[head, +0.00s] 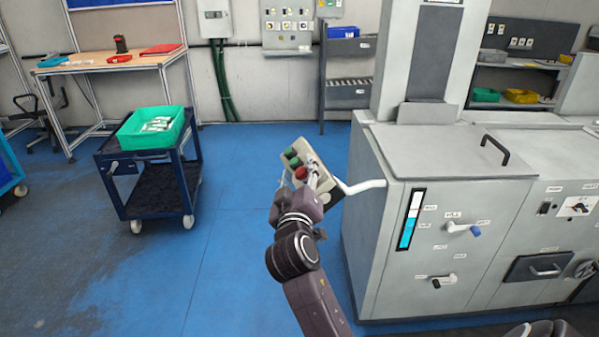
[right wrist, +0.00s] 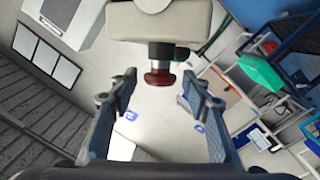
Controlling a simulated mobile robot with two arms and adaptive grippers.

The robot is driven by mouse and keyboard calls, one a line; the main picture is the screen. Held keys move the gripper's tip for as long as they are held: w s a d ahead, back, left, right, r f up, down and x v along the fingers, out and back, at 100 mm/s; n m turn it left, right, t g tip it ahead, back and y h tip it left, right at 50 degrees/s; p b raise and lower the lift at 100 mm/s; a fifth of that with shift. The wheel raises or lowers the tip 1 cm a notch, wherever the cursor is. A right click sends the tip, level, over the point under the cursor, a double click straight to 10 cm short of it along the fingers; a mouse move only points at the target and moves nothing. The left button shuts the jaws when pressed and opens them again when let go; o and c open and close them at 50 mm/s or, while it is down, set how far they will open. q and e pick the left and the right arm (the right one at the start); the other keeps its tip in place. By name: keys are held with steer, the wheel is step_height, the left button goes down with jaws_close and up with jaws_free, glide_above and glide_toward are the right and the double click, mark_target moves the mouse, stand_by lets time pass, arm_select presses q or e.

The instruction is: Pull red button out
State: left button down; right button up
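The red button (head: 301,173) sits on a beige control box (head: 291,160) that also carries green buttons (head: 291,155). In the right wrist view the red button (right wrist: 159,79) sticks out below the box (right wrist: 160,22) on a black collar. My right gripper (head: 309,180) is at the box, close to the red button. In the right wrist view its two fingers (right wrist: 157,95) are spread apart, with the red button between and just beyond their tips; no contact shows.
A grey machine (head: 440,230) with a white pipe (head: 362,186) stands right of the box. A blue cart (head: 150,180) with a green bin (head: 152,128) stands left. A workbench (head: 108,64) is at the back left. The blue floor between cart and machine is clear.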

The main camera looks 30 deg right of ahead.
steer(key=v, duration=0.7)
steer(key=shift+s, duration=0.25)
steer(key=shift+a, duration=0.1)
